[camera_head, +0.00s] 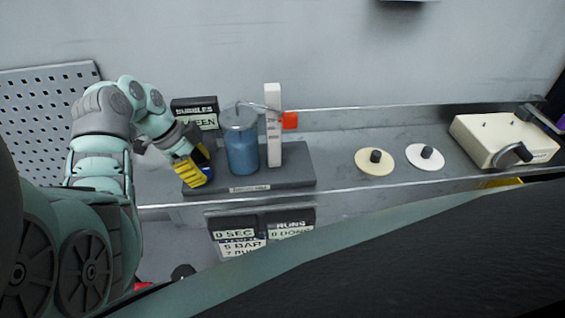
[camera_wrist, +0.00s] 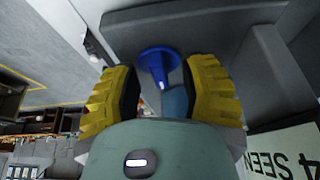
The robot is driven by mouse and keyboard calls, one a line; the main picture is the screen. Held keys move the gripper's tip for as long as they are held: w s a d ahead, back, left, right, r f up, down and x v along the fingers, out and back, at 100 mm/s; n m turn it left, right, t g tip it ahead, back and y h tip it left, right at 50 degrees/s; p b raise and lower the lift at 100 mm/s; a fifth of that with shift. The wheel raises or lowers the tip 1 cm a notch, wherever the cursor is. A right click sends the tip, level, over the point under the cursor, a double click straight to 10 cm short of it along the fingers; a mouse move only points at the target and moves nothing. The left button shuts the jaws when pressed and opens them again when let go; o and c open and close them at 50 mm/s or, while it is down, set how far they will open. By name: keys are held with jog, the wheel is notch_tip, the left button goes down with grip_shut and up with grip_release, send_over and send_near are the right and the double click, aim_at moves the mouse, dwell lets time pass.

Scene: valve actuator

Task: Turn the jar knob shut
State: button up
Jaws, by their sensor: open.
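A blue jar (camera_head: 242,152) with a grey lid stands on a dark grey base (camera_head: 285,178) on the bench. A blue knob (camera_head: 207,174) shows at the base's left front, partly hidden by my gripper. In the wrist view the blue knob (camera_wrist: 159,54) has a round flared end and a narrower stem. My gripper (camera_head: 188,170) has yellow fingers and is left of the jar. In the wrist view my gripper (camera_wrist: 156,82) is open, with the knob between and just beyond its fingertips. I cannot tell whether a finger touches it. A duller blue piece (camera_wrist: 175,101) lies between the fingers.
A white upright scale (camera_head: 273,125) with a red tab (camera_head: 290,120) stands right of the jar. A sign (camera_head: 196,112) is behind. Two discs with black knobs, one cream (camera_head: 366,167) and one white (camera_head: 417,162), and a cream box (camera_head: 490,143) are farther right. Display panels (camera_head: 262,232) hang below.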

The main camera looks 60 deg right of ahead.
grip_shut()
dwell(0.3)
jog(key=shift+n, duration=0.3)
jog(key=n+t+h, duration=0.1)
jog(key=n, duration=0.2)
jog(key=shift+f+n+b, duration=0.1)
jog(key=shift+n+b, duration=0.2)
jog(key=n, duration=0.1)
jog(key=n+t, duration=0.1)
jog(key=n, duration=0.1)
jog(key=shift+s+n+t+h, duration=0.15)
jog(key=shift+n+t+h, duration=0.15)
jog(key=n+t+b, duration=0.1)
jog(key=n+t, duration=0.1)
jog(key=n, duration=0.3)
jog(key=shift+s, duration=0.1)
jog(key=shift+n+t+y, duration=0.4)
jog(key=shift+n+t, duration=0.4)
jog(key=shift+n, duration=1.3)
